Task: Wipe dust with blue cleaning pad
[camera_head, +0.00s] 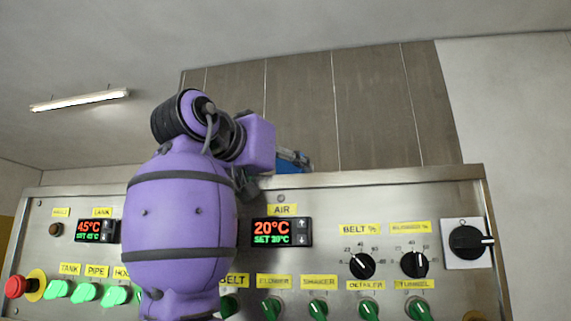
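A purple arm of mine, which seems to be the left, rises in front of the control panel (350,210). Its wrist bends right near the panel's top edge. A small blue thing (294,164), possibly the blue cleaning pad, shows just right of the purple wrist, above the panel's top edge. Dark gripper parts lie close to it, but the fingers are mostly hidden behind the wrist, so I cannot tell whether they hold it. My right gripper is not in view. No dust can be made out.
The panel carries a red emergency button (15,286), green switches, black knobs (362,265), two displays (281,232) and a black rotary switch (467,241) at right. Brown wall panels (370,110) stand behind. The space above the panel's right half is clear.

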